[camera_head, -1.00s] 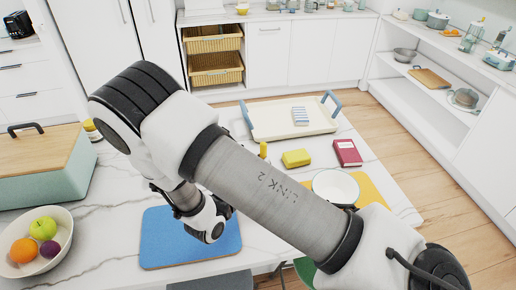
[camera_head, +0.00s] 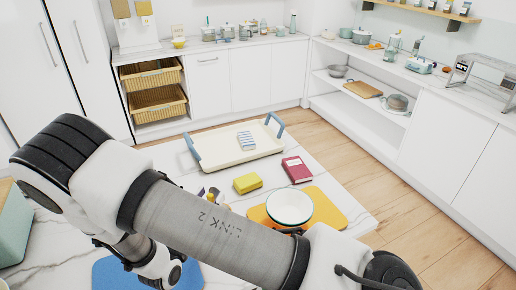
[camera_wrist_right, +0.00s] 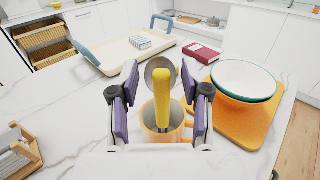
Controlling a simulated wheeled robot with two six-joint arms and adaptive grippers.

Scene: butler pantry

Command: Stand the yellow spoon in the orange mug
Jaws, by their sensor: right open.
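The yellow spoon (camera_wrist_right: 161,98) stands nearly upright in the orange mug (camera_wrist_right: 163,136) in the right wrist view. My right gripper (camera_wrist_right: 161,96) is open, with one purple-padded finger on each side of the spoon and gaps to both. The arm hides the mug there. My left gripper is not in view.
A white bowl (camera_head: 289,206) sits on an orange board (camera_head: 332,205) at right. A blue mat (camera_head: 106,273) lies at the front left.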

